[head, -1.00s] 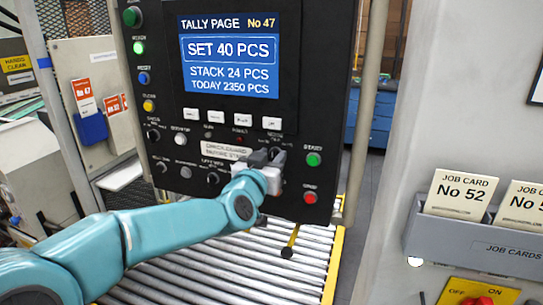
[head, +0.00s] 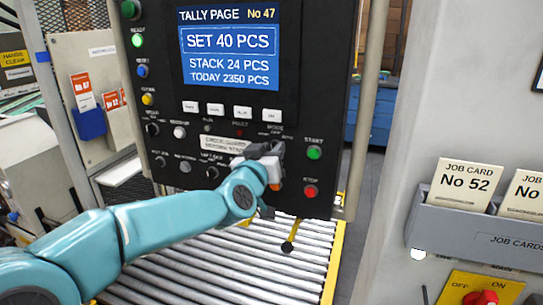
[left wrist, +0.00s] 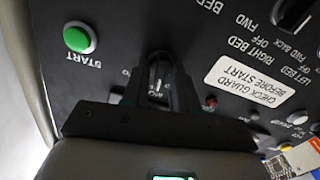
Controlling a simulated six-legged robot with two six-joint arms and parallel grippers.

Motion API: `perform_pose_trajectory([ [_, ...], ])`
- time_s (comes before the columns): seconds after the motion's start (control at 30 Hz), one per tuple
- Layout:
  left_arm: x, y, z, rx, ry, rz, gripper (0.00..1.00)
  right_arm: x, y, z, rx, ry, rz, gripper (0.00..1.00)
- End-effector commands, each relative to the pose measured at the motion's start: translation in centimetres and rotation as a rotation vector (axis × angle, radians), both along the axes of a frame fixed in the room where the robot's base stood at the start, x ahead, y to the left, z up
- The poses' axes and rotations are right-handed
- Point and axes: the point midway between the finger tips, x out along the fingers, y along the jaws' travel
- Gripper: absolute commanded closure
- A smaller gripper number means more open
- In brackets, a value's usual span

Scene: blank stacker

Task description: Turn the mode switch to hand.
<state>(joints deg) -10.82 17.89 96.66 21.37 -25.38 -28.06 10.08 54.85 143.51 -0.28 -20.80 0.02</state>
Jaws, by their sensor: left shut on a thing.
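The mode switch (left wrist: 158,72) is a dark rotary knob on the black control panel (head: 228,125). I cannot read which position the knob points to. My right gripper is not in view.
The green START button (head: 314,152) and red stop button (head: 310,191) sit close to the right of the gripper. Other knobs and buttons are to its left. A roller conveyor (head: 235,260) lies below. A job card rack (head: 470,225) hangs at right.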

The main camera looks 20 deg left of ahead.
Motion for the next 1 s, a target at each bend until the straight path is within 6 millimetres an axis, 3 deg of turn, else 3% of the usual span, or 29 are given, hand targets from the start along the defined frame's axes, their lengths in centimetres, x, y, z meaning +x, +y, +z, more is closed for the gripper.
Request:
perform_pose_trajectory([
  [0.5, 0.0, 0.2, -0.1, -0.419, 0.011, 0.001, 1.0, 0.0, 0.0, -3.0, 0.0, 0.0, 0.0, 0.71],
  [1.0, 0.0, 0.3, -0.1, -0.598, 0.019, 0.001, 1.0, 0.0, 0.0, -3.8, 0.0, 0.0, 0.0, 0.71],
])
